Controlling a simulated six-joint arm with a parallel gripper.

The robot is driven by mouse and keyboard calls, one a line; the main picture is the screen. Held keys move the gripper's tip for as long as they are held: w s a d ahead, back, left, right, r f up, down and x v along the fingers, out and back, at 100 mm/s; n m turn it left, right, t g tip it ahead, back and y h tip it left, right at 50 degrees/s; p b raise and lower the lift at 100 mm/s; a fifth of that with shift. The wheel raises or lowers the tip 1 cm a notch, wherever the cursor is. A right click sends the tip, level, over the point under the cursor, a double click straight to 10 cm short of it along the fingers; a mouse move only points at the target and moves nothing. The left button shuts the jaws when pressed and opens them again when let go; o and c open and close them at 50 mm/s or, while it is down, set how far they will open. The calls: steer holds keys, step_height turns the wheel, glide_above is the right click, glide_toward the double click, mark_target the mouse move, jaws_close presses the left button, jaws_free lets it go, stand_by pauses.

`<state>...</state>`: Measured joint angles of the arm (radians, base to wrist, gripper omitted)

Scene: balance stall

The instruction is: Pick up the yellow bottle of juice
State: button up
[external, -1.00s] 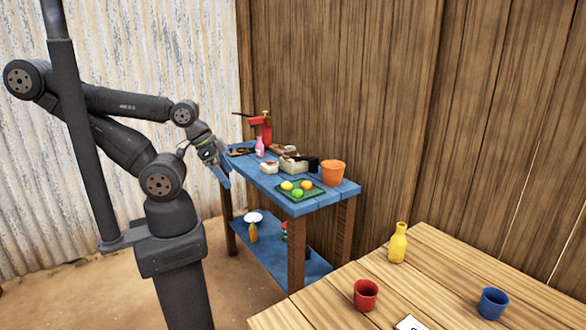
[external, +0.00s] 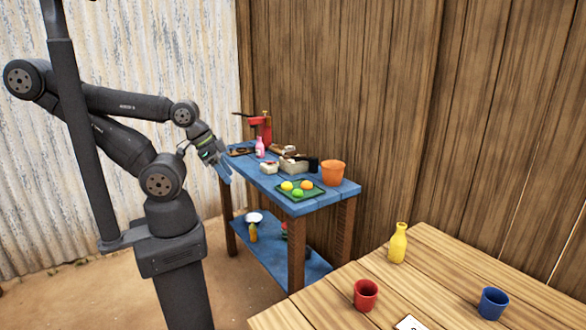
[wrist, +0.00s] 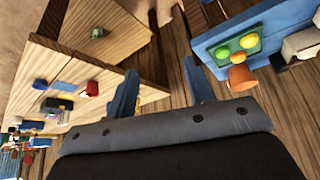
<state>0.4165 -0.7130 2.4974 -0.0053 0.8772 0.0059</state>
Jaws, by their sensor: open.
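The yellow bottle of juice (external: 398,243) stands upright near the far edge of the wooden table (external: 445,290) in the external view. My gripper (external: 224,172) is in the air by the left end of the blue bench, far to the left of the bottle. In the wrist view its two blue fingers (wrist: 163,86) are apart with nothing held between them.
A red cup (external: 366,295), a blue cup (external: 493,303) and a white card share the table. The blue bench (external: 325,202) holds an orange cup (external: 333,172), a green tray of fruit (external: 287,195) and a pink bottle (external: 259,148). A wooden wall stands behind.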

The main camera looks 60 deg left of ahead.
steer(key=w+d+r+m+g+h, duration=0.1)
steer(key=w+d+r+m, duration=0.2)
steer(key=w+d+r, duration=0.35)
steer(key=m+g+h, duration=0.3)
steer(key=m+g, duration=0.1)
steer(key=m, duration=0.6)
glide_above(401, 224)
steer(key=a, duration=0.9)
step_height(401, 224, down, 4)
steer(key=f, duration=0.1)
steer(key=x, duration=0.8)
steer(key=d+x, duration=0.1)
steer(key=x, duration=0.2)
steer(key=shift+s+d+f, duration=0.1)
steer(key=shift+d, duration=0.05)
steer(key=shift+d+x, duration=0.15)
steer(key=shift+x, duration=1.15)
steer(key=shift+d+x, duration=0.15)
steer(key=shift+x, duration=1.2)
steer(key=shift+r, duration=0.25)
jaws_close()
